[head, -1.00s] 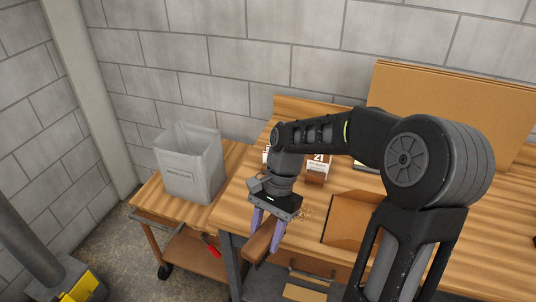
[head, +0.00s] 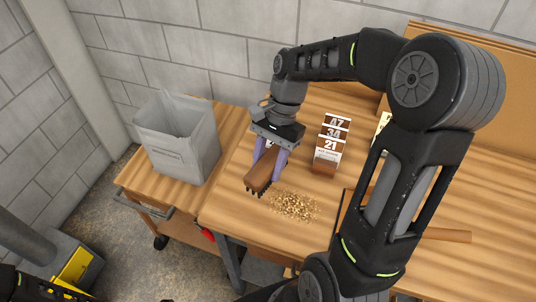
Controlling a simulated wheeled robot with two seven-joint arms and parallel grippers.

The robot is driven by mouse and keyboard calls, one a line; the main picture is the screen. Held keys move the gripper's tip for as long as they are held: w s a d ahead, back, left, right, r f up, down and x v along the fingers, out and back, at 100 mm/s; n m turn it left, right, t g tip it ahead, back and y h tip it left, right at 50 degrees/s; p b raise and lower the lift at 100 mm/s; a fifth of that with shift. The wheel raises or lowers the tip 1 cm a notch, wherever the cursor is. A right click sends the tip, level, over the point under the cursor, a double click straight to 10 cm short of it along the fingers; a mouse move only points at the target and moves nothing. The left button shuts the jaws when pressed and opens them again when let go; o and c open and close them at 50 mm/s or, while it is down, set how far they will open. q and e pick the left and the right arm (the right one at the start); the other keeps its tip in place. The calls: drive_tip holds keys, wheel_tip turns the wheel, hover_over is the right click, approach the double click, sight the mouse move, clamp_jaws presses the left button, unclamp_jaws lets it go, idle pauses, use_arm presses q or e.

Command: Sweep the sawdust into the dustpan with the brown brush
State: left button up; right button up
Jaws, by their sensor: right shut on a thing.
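The brown brush (head: 259,178), a wooden block with dark bristles underneath, is between the purple fingers of my right gripper (head: 267,163), which is shut on it. The bristles are at or just above the bench top; I cannot tell which. The sawdust (head: 294,206) lies in a loose patch on the bench, just right of the brush. The dustpan is mostly hidden behind my right arm; what looks like its brown handle (head: 447,235) sticks out to the right of the arm. My left gripper is not in view.
A grey bin (head: 178,140) stands on a wooden cart at the left of the bench (head: 240,218). A brown block with number cards (head: 331,142) stands behind the sawdust. A large cardboard sheet (head: 470,70) leans at the back right.

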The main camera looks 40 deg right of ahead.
wheel_tip(320, 180, down, 5)
drive_tip(key=b, duration=0.4)
idle(0.5)
drive_tip(key=w+a+n, duration=0.1)
drive_tip(key=w+a, duration=0.2)
drive_tip(key=w+a+f+n, duration=0.1)
drive_tip(key=w+a, duration=0.2)
drive_tip(key=w, duration=0.1)
drive_tip(key=w+a+f+n+g, duration=0.1)
drive_tip(key=w+a, duration=0.1)
drive_tip(key=w, duration=0.1)
drive_tip(key=shift+w+a+f+n+h, duration=0.2)
drive_tip(key=shift+w+a+n+h, duration=0.2)
